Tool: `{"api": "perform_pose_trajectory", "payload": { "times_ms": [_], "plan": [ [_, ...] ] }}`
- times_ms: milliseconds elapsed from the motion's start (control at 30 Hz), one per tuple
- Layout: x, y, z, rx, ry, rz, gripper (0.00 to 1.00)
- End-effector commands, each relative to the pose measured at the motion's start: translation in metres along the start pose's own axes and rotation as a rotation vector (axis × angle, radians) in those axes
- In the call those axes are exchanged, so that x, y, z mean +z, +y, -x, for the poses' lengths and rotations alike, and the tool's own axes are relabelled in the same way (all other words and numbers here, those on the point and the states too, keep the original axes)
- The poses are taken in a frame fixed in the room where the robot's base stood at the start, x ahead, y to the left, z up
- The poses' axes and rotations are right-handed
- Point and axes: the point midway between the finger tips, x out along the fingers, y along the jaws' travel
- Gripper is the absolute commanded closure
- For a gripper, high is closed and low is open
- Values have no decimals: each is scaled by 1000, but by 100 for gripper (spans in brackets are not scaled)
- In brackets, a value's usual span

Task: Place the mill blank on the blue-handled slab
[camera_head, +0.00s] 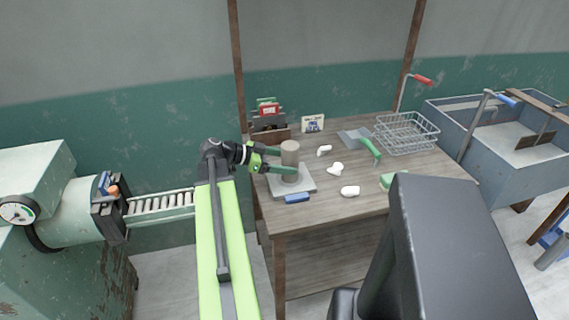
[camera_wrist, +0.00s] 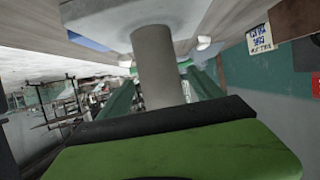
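The mill blank (camera_head: 290,155), a grey-brown cylinder, stands upright on the grey slab with the blue handle (camera_head: 297,198), near the table's left edge. The blank also shows in the wrist view (camera_wrist: 162,72), where the picture is upside down and the slab (camera_wrist: 105,17) is at the top. My gripper (camera_head: 288,162) is level with the blank, one green finger on each side of it. In the wrist view the fingers (camera_wrist: 160,80) stand slightly apart from the blank, so the gripper looks open around it. The far finger is partly hidden behind the blank.
Several white clay trimmings (camera_head: 335,169) lie right of the slab. A green-handled slab (camera_head: 354,137) and a wire basket (camera_head: 406,133) stand farther right. A card (camera_head: 312,124) and a holder (camera_head: 270,124) are at the back. A roller conveyor (camera_head: 160,205) is at left.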

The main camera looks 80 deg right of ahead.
Motion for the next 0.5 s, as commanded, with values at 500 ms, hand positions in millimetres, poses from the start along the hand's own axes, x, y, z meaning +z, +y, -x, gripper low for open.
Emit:
{"api": "perform_pose_trajectory", "payload": {
  "times_ms": [500],
  "plan": [
    [-6, -1, 67, -3, 1, 1, 25]
  ]
}}
